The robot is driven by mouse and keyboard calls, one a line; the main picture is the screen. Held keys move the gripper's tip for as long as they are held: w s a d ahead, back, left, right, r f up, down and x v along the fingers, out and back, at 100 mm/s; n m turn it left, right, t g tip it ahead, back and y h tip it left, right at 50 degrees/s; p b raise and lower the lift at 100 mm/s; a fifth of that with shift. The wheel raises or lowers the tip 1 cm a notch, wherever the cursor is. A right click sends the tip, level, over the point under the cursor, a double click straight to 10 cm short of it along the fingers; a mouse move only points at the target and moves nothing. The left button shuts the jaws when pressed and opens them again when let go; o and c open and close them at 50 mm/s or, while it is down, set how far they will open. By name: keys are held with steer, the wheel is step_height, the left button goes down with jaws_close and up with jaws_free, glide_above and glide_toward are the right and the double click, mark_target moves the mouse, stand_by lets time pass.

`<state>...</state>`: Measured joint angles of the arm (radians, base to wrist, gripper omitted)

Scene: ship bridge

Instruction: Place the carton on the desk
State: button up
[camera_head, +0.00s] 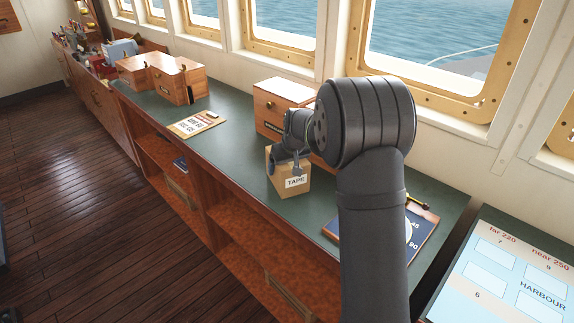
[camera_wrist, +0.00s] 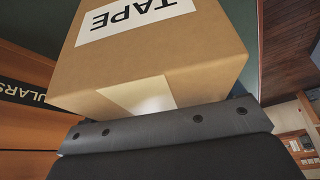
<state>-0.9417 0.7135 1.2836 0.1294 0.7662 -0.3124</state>
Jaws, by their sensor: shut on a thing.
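The carton (camera_head: 297,185) is a brown cardboard box with a white label reading TAPE. It is at the front part of the green-topped desk (camera_head: 240,150), just in front of a wooden box. My gripper (camera_head: 288,160) is shut on the carton from above. In the wrist view the carton (camera_wrist: 165,55) fills the upper middle, against a dark gripper finger (camera_wrist: 160,128). The far finger is hidden. I cannot tell whether the carton's underside touches the desk top or hangs slightly above it.
A wooden box (camera_head: 275,100) stands close behind the carton. A clipboard card (camera_head: 197,123) lies to its left, with more wooden boxes (camera_head: 178,80) farther left. A blue chart board (camera_head: 418,232) lies to the right, partly behind my arm. Open shelves (camera_head: 250,225) are below the desk's front edge.

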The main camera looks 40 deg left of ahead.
steer(key=o, duration=1)
steer(key=shift+f, duration=0.15)
steer(key=shift+o, duration=0.2)
steer(key=v, duration=1.2)
steer(key=shift+d, duration=0.1)
